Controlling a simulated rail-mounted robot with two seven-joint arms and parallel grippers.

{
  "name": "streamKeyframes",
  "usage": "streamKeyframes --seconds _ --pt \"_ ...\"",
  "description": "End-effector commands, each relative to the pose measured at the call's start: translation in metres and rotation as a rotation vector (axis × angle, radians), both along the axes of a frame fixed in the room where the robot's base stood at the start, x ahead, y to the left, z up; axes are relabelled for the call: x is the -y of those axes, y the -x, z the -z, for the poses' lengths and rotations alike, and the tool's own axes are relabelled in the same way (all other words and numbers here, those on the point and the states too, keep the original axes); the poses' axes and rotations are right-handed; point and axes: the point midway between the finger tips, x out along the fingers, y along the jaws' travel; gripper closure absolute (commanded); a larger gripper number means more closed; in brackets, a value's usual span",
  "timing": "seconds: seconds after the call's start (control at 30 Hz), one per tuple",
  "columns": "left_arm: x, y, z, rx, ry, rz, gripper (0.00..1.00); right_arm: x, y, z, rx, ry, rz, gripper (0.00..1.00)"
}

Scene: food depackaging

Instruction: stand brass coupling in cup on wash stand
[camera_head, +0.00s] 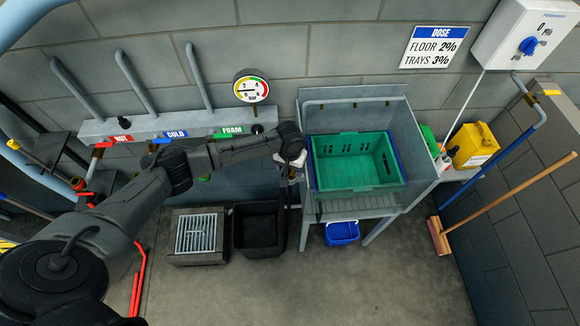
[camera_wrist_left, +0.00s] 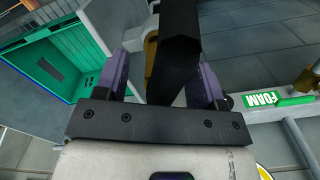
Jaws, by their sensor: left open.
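My left gripper (camera_head: 291,163) is at the left edge of the wash stand (camera_head: 360,208), seen small and dark from above. In the left wrist view its two purple-padded fingers (camera_wrist_left: 160,78) stand apart, open. A brass-coloured piece (camera_wrist_left: 151,62) shows between the fingers, partly hidden by a dark bar; it may be the coupling, and I cannot tell whether it touches a finger or stands in a cup. The cup is not clearly visible; my gripper covers that corner in the head view. My right gripper is not in view.
A green crate (camera_head: 357,187) fills much of the stand; it also shows in the left wrist view (camera_wrist_left: 58,82). The valve rail with a FOAM label (camera_head: 232,130) runs along the wall at left. A yellow canister (camera_head: 472,147) stands at right. Below are a drain grate (camera_head: 197,233) and blue tub (camera_head: 342,233).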

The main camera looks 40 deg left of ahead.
Motion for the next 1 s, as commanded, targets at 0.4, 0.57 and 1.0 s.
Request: streamKeyframes --seconds 0.4,0.57,1.0 --pt "0.000 -0.001 -0.071 0.005 0.000 0.001 0.37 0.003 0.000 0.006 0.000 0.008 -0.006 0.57" --pt "0.000 -0.001 -0.099 0.006 0.001 0.001 0.37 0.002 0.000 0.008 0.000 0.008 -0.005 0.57" --pt "0.000 -0.001 -0.136 0.003 0.001 -0.001 0.37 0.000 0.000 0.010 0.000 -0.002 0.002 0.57"
